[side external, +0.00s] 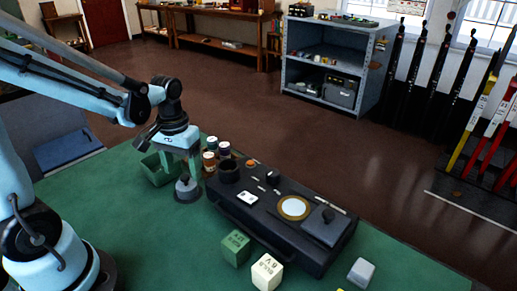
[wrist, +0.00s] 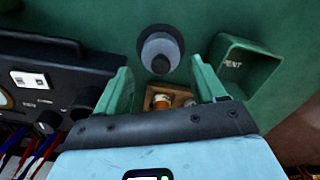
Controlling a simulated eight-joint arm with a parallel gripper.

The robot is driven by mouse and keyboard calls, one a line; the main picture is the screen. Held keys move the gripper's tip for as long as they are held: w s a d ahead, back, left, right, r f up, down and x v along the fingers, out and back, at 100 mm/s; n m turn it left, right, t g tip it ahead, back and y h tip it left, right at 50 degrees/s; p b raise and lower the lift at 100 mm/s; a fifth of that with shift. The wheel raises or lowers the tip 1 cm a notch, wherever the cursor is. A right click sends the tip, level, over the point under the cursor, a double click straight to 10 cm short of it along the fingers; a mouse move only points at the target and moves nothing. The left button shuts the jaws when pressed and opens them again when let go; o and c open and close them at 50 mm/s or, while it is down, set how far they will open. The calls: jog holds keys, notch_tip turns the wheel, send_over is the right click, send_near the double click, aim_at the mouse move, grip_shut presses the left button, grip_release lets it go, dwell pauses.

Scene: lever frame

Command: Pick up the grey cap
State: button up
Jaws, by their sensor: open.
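A grey cap (side external: 188,190), round with a darker knob on top, stands on the green table near its back edge in the side view. It also shows in the wrist view (wrist: 161,42), just beyond and centred between the fingertips. My gripper (side external: 181,170) is open and empty, pointing down over the cap. Its two green fingers (wrist: 160,66) are spread to either side of the cap's line in the wrist view. Whether they touch the cap cannot be told.
A green open bin (side external: 158,170) stands left of the cap. Several small bottles (side external: 222,150) stand behind it. A black panel box (side external: 285,215) with knobs and a dial lies close on the right. Green (side external: 236,247) and cream (side external: 267,271) cubes and a pale block (side external: 361,272) stand in front.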

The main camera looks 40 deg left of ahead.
aim_at(184, 176)
jog(key=shift+w+a+f, duration=0.1)
jog(key=shift+f, duration=2.4)
jog(key=c, duration=0.8)
jog(key=shift+r, duration=0.2)
